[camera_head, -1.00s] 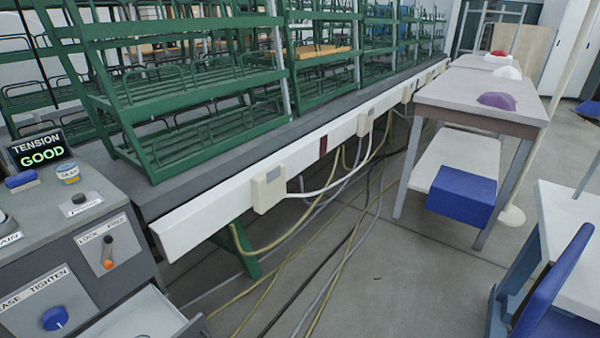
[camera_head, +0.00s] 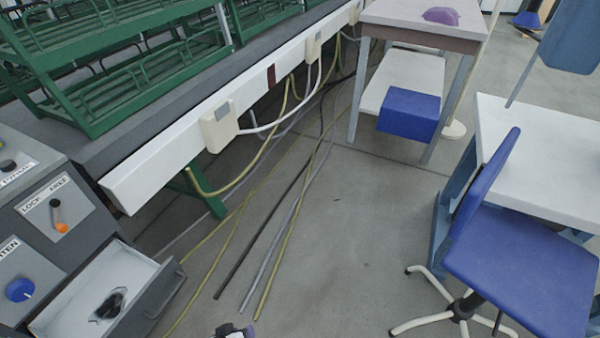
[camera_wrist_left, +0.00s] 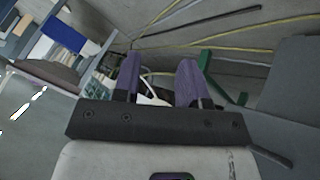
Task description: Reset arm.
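My left gripper (camera_wrist_left: 158,82) shows in the left wrist view with two purple fingers apart and nothing visible between them. In the head view only a small dark, white and purple piece, apparently of this gripper (camera_head: 235,331), shows at the bottom edge, right of the open drawer. My right gripper is not in view. The grey control cabinet (camera_head: 20,233) stands at the left, with an orange-tipped LOCK/FREE lever (camera_head: 58,218) and a blue knob (camera_head: 20,290). Its drawer (camera_head: 165,290) is open and holds a small dark object (camera_head: 108,304).
Green racks (camera_head: 120,100) stand on a bench with a white cable rail (camera_head: 160,165). Cables (camera_head: 290,220) cross the floor. A blue chair (camera_head: 520,265) and white table (camera_head: 550,150) are at right. A side table (camera_head: 420,22) carries a purple item (camera_head: 441,16). Open floor lies in the middle.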

